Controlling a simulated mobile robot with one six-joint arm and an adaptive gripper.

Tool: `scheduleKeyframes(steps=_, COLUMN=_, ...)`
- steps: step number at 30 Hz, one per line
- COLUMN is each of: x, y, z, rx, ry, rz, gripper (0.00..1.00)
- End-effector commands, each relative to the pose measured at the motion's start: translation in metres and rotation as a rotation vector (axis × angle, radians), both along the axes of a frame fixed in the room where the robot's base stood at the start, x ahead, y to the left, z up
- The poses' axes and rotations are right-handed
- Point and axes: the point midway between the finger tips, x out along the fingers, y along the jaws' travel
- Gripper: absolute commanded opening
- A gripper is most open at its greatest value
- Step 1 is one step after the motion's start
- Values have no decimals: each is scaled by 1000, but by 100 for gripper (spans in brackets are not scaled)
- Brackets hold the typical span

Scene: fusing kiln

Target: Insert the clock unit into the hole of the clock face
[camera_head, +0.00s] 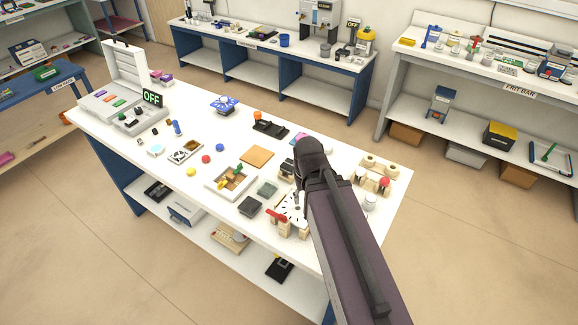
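A white round clock face (291,211) with dark marks stands near the front edge of the white table, left of my arm. It seems to rest on a light wooden support, and my arm hides its right part. My gripper (287,176) points down just behind and above the clock face, mostly hidden by my own dark wrist. Its fingers are too small and covered to show whether they are open or hold something. I cannot make out the clock unit for certain. A small dark square block (251,206) lies left of the clock face.
A red-handled item (277,215) lies by the clock face. A tray with blocks (231,181), an orange-tan board (257,157) and a grey-green square (267,188) lie to the left. Wooden holders (376,173) and a white cup (370,202) stand right of my arm.

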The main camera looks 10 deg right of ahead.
Motion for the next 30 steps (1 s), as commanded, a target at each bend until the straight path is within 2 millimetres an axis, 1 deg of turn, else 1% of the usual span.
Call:
scheduleKeyframes(steps=2, x=0, y=0, z=0, rx=0, ry=0, rz=0, gripper=57)
scheduleKeyframes(steps=3, x=0, y=0, z=0, rx=0, ry=0, rz=0, gripper=63)
scheduleKeyframes(steps=5, x=1, y=0, z=0, rx=0, ry=0, rz=-2, gripper=81)
scheduleKeyframes(steps=6, x=2, y=0, z=1, rx=0, ry=0, rz=-5, gripper=93)
scheduleKeyframes(steps=7, x=4, y=0, z=2, rx=0, ry=0, rz=-10, gripper=100)
scheduleKeyframes(steps=11, x=18, y=1, z=10, rx=0, ry=0, rz=-53, gripper=100)
scheduleKeyframes(steps=14, x=37, y=3, z=20, rx=0, ry=0, rz=-119, gripper=100)
scheduleKeyframes(steps=17, x=64, y=2, z=33, rx=0, ry=0, rz=-218, gripper=100)
scheduleKeyframes(steps=24, x=136, y=2, z=66, rx=1, ry=-1, rz=-510, gripper=100)
scheduleKeyframes(steps=27, x=160, y=2, z=77, rx=1, ry=-1, rz=-619, gripper=100)
scheduleKeyframes(steps=30, x=178, y=2, z=84, rx=1, ry=-1, rz=-703, gripper=100)
